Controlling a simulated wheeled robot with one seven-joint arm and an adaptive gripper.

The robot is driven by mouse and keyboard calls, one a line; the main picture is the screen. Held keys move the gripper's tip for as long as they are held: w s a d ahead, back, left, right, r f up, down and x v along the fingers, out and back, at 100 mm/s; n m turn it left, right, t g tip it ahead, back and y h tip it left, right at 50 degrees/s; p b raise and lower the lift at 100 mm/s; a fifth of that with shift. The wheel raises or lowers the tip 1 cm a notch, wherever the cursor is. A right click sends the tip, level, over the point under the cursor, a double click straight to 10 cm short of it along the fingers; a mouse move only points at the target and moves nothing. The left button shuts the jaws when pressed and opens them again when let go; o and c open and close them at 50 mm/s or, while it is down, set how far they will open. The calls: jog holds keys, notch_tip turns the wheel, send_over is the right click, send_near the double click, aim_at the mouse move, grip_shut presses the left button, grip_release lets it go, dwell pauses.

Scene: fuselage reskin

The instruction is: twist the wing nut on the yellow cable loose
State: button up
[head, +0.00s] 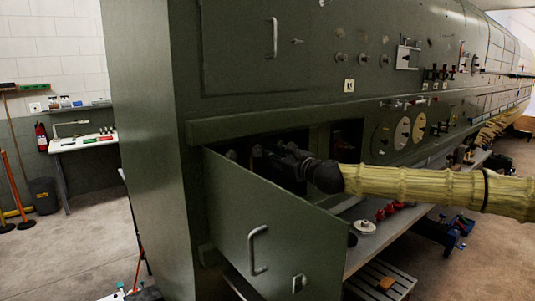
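My arm, in a yellowish ribbed sleeve, reaches in from the right edge of the head view. My gripper (268,157) is black and sits at the opening in the green fuselage side, behind the top edge of a green panel with a handle (270,228) that stands out from it. The panel and the dark opening hide the fingertips, so I cannot tell whether they are open or shut, or touching anything. I cannot make out the wing nut or the yellow cable in the dark opening (345,137).
A grey shelf (372,243) with a round pale part and red pieces lies below my arm. A slatted crate (395,285) stands on the floor beneath. Knobs and round discs (402,133) stud the green wall.

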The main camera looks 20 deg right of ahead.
aim_at(259, 152)
jog(key=v, duration=0.6)
jog(key=shift+s+d+f, duration=0.1)
jog(key=shift+s, duration=0.05)
jog(key=w+a+m+p, duration=0.1)
jog(key=w+a+p, duration=0.2)
jog(key=w, duration=0.8)
jog(key=shift+a+r+m, duration=0.2)
jog(key=shift+a+m, duration=0.1)
jog(key=shift+a, duration=0.3)
jog(key=shift+w, duration=0.1)
jog(key=shift+c, duration=0.2)
grip_shut()
